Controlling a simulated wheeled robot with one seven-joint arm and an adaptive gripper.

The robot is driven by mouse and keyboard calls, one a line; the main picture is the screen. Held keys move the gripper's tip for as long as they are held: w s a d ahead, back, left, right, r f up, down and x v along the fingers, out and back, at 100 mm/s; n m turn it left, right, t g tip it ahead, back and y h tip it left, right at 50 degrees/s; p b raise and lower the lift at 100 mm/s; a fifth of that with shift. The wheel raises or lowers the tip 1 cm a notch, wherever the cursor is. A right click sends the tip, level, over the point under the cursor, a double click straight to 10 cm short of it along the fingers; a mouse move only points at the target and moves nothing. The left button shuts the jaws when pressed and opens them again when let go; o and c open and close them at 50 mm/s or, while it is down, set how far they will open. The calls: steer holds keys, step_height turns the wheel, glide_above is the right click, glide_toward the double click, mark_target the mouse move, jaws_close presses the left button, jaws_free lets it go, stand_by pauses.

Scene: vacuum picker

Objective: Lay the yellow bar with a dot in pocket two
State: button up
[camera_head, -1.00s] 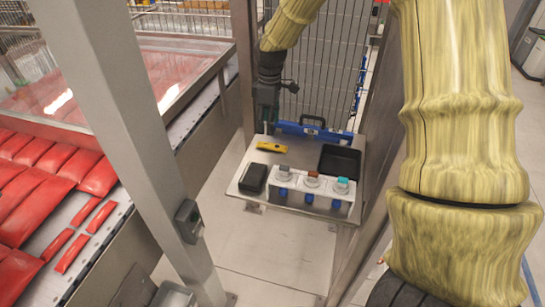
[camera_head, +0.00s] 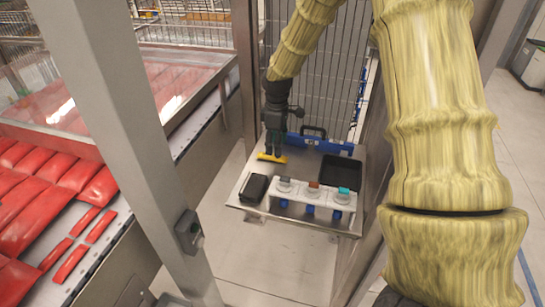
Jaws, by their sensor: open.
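The yellow bar (camera_head: 268,157) lies at the back left of a small metal table. A dot on it cannot be made out now. My gripper (camera_head: 274,153) points down right at the bar, jaws open, and partly covers it. Whether the fingers touch or straddle it is too small to tell. A pale rack (camera_head: 329,204) stands along the table's front edge, with three stations topped grey (camera_head: 285,184), brown (camera_head: 313,187) and teal (camera_head: 343,192). No pocket number is readable, and I cannot tell which part is pocket two.
A black tray (camera_head: 341,170) sits at the right of the table (camera_head: 262,211), and a black box (camera_head: 254,187) at the left. A blue case (camera_head: 319,145) lies along the back, before a wire fence. A metal post (camera_head: 120,140) and a conveyor with red packs (camera_head: 60,195) are left.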

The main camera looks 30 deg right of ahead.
mark_target(272, 157)
steer(key=shift+a+f+p, duration=0.15)
steer(key=shift+f+p, duration=0.55)
steer(key=shift+f, duration=1.5)
steer(key=c, duration=1.1)
